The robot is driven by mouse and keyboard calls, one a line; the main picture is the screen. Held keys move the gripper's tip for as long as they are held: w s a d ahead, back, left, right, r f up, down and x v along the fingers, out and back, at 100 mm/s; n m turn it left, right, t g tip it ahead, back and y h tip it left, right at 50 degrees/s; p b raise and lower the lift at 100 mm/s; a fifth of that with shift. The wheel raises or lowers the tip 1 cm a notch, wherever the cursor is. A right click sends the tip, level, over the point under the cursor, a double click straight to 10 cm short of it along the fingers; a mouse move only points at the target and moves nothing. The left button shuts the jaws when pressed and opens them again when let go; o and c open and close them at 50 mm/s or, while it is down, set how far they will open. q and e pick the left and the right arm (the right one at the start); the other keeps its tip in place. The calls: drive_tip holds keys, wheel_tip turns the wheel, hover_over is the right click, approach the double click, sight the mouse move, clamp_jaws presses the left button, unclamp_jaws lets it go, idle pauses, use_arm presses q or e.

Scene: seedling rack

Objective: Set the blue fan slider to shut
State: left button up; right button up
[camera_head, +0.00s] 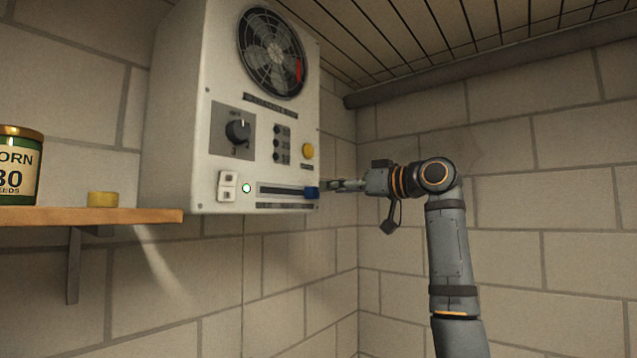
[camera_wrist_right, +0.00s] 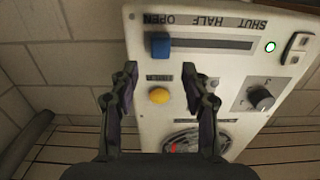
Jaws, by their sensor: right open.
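The blue fan slider (camera_head: 312,192) is at the right end of its dark horizontal track (camera_head: 283,190), low on the white control box (camera_head: 180,150) in the head view. In the right wrist view, which is turned over, the slider (camera_wrist_right: 160,45) is at the OPEN end of the track (camera_wrist_right: 215,44), and SHUT is marked at the other end, near the lit round lamp (camera_wrist_right: 270,47). My right gripper (camera_head: 335,185) is just right of the slider in the head view. In the wrist view my right gripper (camera_wrist_right: 160,72) is open and empty, its fingers apart with the slider ahead between them. My left gripper is not in view.
The box also bears a fan (camera_head: 270,52), a dial knob (camera_head: 238,132), a yellow button (camera_head: 308,151) and a white rocker switch (camera_head: 227,186). A wooden shelf (camera_head: 140,216) at left holds a corn seed tin (camera_head: 20,165).

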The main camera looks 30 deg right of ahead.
sight(317, 188)
drive_tip(key=p+x, duration=0.2)
drive_tip(key=x, duration=0.4)
drive_tip(key=shift+s, duration=0.1)
drive_tip(key=shift+c, duration=0.3)
clamp_jaws()
